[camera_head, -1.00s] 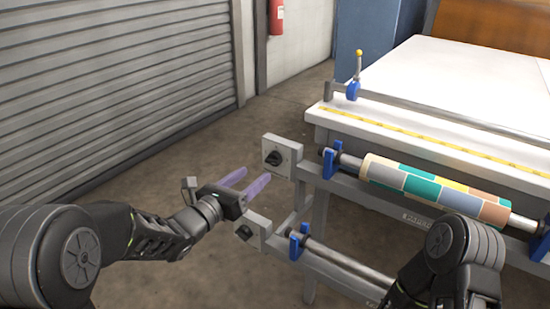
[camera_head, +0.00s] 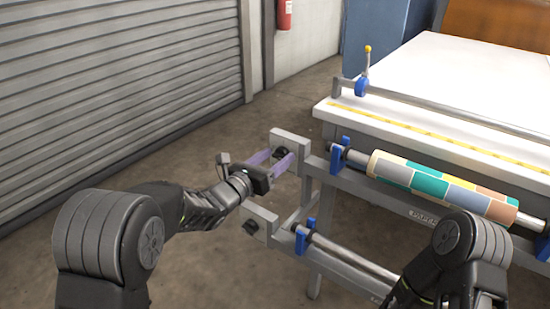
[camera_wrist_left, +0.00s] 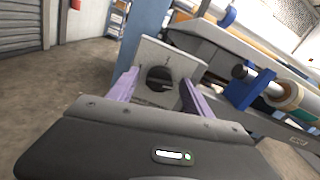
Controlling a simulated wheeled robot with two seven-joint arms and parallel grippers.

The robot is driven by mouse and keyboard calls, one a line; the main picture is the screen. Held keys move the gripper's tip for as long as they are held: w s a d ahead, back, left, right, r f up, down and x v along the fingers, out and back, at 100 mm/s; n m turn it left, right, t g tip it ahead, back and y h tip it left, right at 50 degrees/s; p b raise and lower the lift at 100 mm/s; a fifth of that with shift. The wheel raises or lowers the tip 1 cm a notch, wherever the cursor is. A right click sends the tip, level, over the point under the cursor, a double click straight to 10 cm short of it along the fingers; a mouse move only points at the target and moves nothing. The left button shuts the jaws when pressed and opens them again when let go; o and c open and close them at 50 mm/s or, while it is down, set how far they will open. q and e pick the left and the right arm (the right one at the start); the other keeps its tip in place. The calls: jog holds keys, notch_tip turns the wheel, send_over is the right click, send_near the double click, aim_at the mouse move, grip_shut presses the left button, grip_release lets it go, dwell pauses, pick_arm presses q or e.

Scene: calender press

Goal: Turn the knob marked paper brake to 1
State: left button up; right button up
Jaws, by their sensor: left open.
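The upper black knob (camera_wrist_left: 159,78) sits on a grey plate (camera_head: 290,138) at the left end of the press's upper rail. In the head view my gripper largely covers that knob. My left gripper (camera_head: 271,160) is open, its two purple fingers pointing at the plate. In the left wrist view the fingers stand on either side of the knob; I cannot tell if they touch it. A lower black knob (camera_head: 251,227) is on a second plate (camera_head: 262,214) below. The markings are too small to read. Of my right arm only links show, at the lower right.
A roll with coloured patches (camera_head: 440,185) lies in blue brackets (camera_head: 338,155) right of the upper plate. A lower bar (camera_head: 350,258) runs beneath it. The white table (camera_head: 450,85) is behind. Open floor lies to the left, before a shutter (camera_head: 110,80).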

pick_arm(q)
jog(key=shift+c, duration=0.3)
grip_shut()
dwell(0.4)
